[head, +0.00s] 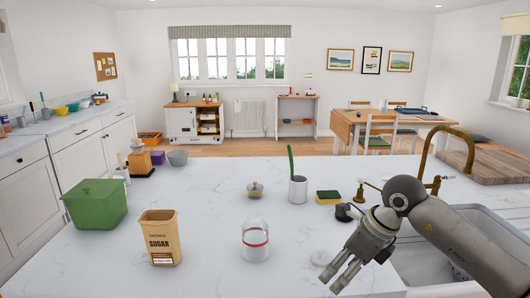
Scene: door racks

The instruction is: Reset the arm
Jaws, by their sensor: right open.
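My right gripper (332,280) comes in from the right and hangs over the front right part of the white marble counter (200,215). Its fingers point down and to the left, are apart, and hold nothing. A glass jar with a red ring (256,241) stands to the left of the fingers, apart from them. My left gripper is not in view.
A sugar bag (161,238) and a green bin (96,203) stand at left. A pot with a green-handled tool (298,188), a sponge (328,197) and a small lidded object (255,189) are farther back. The sink (425,262) and brass tap (436,160) lie at right.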

